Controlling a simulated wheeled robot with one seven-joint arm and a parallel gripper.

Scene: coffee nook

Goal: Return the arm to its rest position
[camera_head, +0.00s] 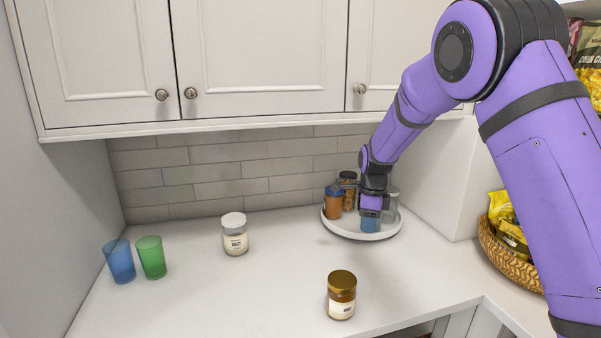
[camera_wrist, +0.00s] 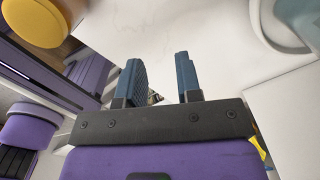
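My purple arm reaches in from the right in the head view, with my gripper (camera_head: 370,224) low over the counter at the round white tray (camera_head: 360,236). Its blue fingers overlap the tray in that view, so their exact height over it is hard to tell. Nothing is held.
The tray holds several jars, including an orange one with a blue lid (camera_head: 333,205). A brown jar (camera_head: 341,296), a white jar (camera_head: 235,236), and blue (camera_head: 120,262) and green (camera_head: 151,258) cups stand on the counter. Cabinets (camera_head: 270,60) hang above; a snack basket (camera_head: 505,256) is right.

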